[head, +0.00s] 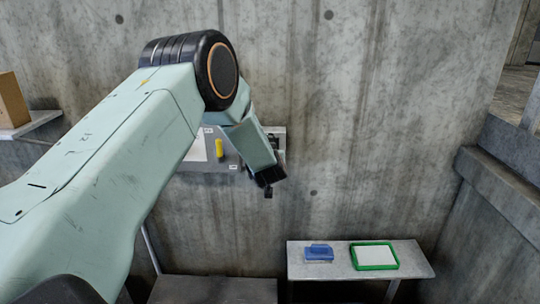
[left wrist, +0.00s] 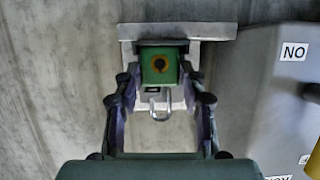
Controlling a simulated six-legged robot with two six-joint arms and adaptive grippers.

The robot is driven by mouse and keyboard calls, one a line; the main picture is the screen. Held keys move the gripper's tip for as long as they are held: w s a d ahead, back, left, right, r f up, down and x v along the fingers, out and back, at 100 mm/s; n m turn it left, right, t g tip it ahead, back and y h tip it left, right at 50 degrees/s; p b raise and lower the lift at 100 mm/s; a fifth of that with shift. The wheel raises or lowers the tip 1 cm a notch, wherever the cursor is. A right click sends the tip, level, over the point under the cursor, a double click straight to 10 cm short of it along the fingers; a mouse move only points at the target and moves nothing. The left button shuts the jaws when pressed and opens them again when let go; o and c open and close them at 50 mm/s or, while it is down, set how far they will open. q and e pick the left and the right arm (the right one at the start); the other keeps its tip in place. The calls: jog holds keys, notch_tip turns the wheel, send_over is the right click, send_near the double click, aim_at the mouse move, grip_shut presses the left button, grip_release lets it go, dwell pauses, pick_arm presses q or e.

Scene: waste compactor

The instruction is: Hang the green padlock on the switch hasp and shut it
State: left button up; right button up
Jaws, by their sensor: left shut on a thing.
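My left gripper (left wrist: 160,78) is shut on the green padlock (left wrist: 160,65), one finger on each side. The padlock's face with a dark round keyhole in a brownish ring points at the wrist camera. Behind it is a grey metal bracket (left wrist: 210,31) on the wall. A silver U-shaped loop (left wrist: 160,117) shows just below the padlock; I cannot tell whether it is the shackle or part of the hasp. In the head view my left gripper (head: 268,179) is in front of the switch box's right end, and the padlock is not clearly visible there. My right gripper is not in view.
The grey switch box (head: 222,163) on the wall has a yellow handle (head: 219,149); its "NO" label (left wrist: 294,51) shows at the right in the wrist view. A low shelf (head: 335,268) holds a blue item (head: 319,253) and a green-framed tray (head: 386,266). A cardboard box (head: 11,101) sits far left.

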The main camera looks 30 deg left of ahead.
pick_arm(q)
jog(key=o, duration=1.1)
jog(key=shift+c, duration=0.4)
jog(key=p+v, duration=0.4)
jog(key=v, duration=0.3)
jog(key=shift+f, duration=0.1)
